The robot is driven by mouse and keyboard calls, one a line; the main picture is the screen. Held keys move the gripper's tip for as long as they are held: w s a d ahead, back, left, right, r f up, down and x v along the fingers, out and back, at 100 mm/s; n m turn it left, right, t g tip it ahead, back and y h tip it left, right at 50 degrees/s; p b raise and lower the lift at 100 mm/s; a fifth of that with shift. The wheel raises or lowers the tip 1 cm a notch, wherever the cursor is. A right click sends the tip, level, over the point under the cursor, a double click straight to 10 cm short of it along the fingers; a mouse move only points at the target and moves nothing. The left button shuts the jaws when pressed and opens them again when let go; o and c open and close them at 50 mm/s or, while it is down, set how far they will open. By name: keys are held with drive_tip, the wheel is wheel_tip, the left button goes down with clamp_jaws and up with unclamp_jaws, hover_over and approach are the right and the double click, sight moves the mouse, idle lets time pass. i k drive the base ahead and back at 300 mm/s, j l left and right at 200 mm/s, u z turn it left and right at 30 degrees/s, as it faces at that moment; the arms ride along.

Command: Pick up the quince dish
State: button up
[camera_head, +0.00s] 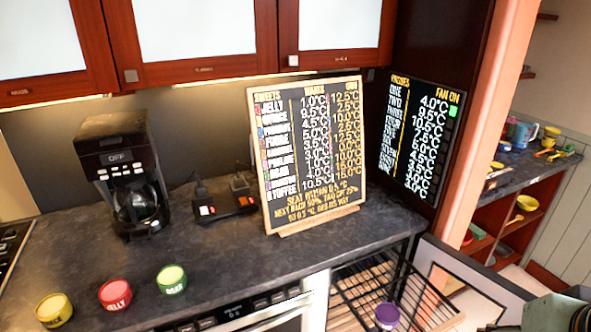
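Three small round dishes stand on the dark counter at the lower left: a yellow dish (54,310), a red dish (115,294) lettered "JELLY", and a green dish (171,279) with lettering too small to be sure of. A purple dish (387,315) sits on the wire rack of the pulled-out drawer at the lower right; its lettering is not readable. I cannot tell from the labels which one is the quince dish. My gripper is not recognisable in view. A grey-green shape cut off at the bottom right corner may be part of my arm.
A menu board (312,150) stands on the counter, with a coffee maker (122,178) and a small black device (222,204) to its left. A second board (415,135) hangs on the dark side panel. The drawer rack (362,277) sticks out below the counter. Red cabinets hang above.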

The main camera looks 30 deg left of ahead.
sight(53, 312)
drive_tip(key=u, duration=2.85)
